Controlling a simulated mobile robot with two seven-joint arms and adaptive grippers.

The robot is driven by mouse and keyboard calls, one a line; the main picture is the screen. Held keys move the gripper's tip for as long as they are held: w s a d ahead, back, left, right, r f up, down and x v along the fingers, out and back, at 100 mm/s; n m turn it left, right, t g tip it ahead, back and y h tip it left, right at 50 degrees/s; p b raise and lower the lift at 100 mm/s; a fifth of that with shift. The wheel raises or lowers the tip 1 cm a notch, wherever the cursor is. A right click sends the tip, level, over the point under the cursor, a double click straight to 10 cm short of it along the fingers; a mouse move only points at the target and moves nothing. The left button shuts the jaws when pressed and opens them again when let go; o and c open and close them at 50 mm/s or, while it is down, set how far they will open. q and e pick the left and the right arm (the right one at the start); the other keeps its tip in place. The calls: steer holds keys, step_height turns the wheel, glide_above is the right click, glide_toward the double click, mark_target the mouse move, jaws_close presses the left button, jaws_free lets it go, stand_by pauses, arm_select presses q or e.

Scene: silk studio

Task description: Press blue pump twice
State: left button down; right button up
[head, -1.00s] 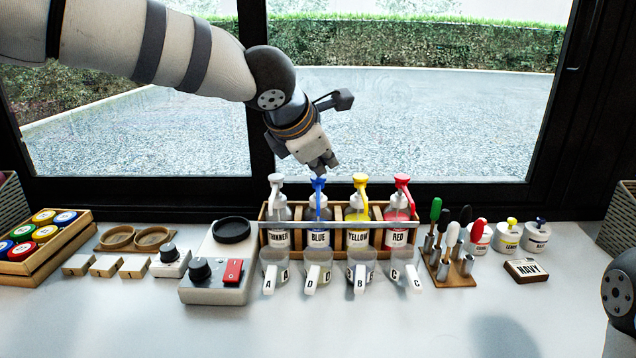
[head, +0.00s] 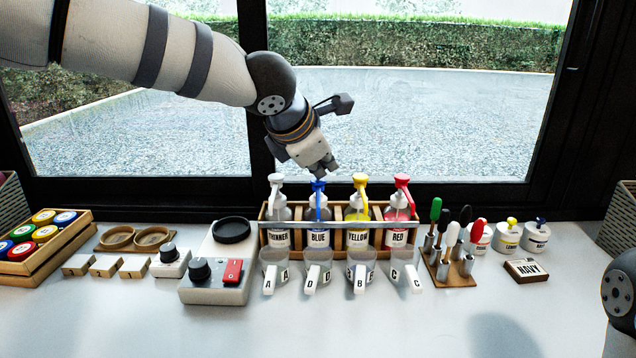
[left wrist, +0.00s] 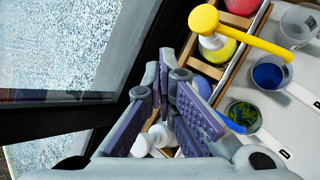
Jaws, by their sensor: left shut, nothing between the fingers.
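The blue pump (head: 318,187) tops the bottle labelled BLUE in the wooden rack. My left gripper (head: 322,174) is shut and empty, pointing down at the pump head from above; it appears to touch it, and partly hides it. In the left wrist view my fingers (left wrist: 167,80) are together, and a blue spout (left wrist: 228,122) shows beside them, with the rest of the blue pump hidden behind them. The spout reaches toward a cup with green and yellow contents (left wrist: 243,114). My right gripper is out of view.
White (head: 276,180), yellow (head: 360,181) and red (head: 402,181) pumps stand in the same rack (head: 338,240). Cup D (head: 318,268) and other lettered cups stand in front. The yellow pump (left wrist: 204,18) is close to my fingers. The window is behind.

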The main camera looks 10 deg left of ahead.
mark_target(322, 181)
arm_select(q)
steer(key=shift+r, duration=1.1)
step_height(322, 181, up, 6)
stand_by(1.5)
